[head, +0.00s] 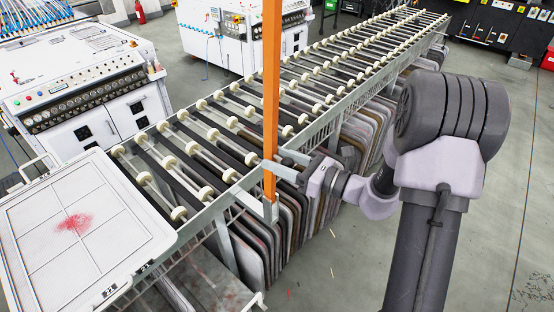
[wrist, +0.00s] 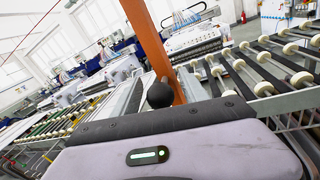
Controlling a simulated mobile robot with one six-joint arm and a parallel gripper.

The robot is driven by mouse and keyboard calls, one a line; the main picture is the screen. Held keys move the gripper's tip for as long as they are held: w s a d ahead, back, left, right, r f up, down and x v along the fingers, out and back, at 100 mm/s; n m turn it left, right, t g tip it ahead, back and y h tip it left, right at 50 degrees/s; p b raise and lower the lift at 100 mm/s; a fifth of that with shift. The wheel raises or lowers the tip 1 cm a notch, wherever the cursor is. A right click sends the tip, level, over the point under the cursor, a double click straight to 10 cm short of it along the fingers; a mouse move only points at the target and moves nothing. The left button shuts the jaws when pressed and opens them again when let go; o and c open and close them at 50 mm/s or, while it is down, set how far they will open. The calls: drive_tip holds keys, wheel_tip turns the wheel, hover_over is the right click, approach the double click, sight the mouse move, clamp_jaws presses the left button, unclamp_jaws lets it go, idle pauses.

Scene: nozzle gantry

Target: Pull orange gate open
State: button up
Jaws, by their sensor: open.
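The orange gate shows in the head view as a tall upright orange post (head: 271,80) at the side rail of the roller conveyor. Its foot ends near a grey bracket at the rail. My gripper (head: 277,162) reaches in from the right at the post's lower part, with its fingers apart and level with the post. I cannot tell whether they touch it. In the wrist view the orange post (wrist: 147,35) rises just beyond my gripper's body, leaning in the picture. A black ball knob (wrist: 160,94) shows in front of the post's lower end.
The roller conveyor (head: 232,125) runs from lower left to upper right. A white framed screen with a red stain (head: 115,240) lies at its near end. Stacked panels (head: 300,215) stand beneath it. White machines (head: 80,85) are behind.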

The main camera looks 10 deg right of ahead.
drive_tip(key=shift+w+a, duration=0.2)
drive_tip(key=shift+a, duration=0.05)
drive_tip(key=shift+w, duration=0.1)
clamp_jaws()
drive_tip(key=shift+w+d+p+x, duration=0.1)
drive_tip(key=shift+w+p+x, duration=0.1)
drive_tip(key=shift+x, duration=0.7)
drive_tip(key=shift+w+d+p+x, duration=0.1)
drive_tip(key=shift+d+p+x, duration=0.1)
drive_tip(key=shift+x, duration=0.7)
drive_tip(key=shift+r, duration=0.1)
drive_tip(key=shift+s, duration=0.1)
drive_tip(key=shift+c, duration=0.3)
unclamp_jaws()
drive_tip(key=shift+a, duration=0.1)
drive_tip(key=shift+o, duration=0.3)
drive_tip(key=shift+a, duration=0.1)
